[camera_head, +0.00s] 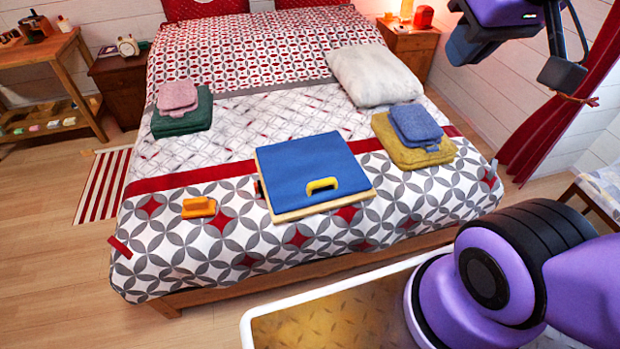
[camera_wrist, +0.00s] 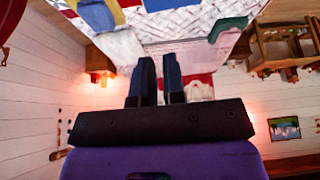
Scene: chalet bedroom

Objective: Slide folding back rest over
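The folding back rest (camera_head: 300,166) lies flat on the patterned bed near its foot end. It is a blue padded panel on a light wooden base, with a yellow handle (camera_head: 323,185) at its near edge. A blue patch at the top of the wrist view may be part of it. My gripper (camera_head: 461,48) hangs in the air at the upper right, well above and to the right of the back rest. The wrist view shows its two dark fingers (camera_wrist: 160,57) with a narrow gap and nothing between them. The back rest's underside is hidden.
A mustard towel (camera_head: 391,144) with a blue towel (camera_head: 414,122) lies right of the back rest, below a pale pillow (camera_head: 375,76). Green (camera_head: 181,117) and pink (camera_head: 178,95) towels lie left. An orange handled item (camera_head: 198,208) sits nearer.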

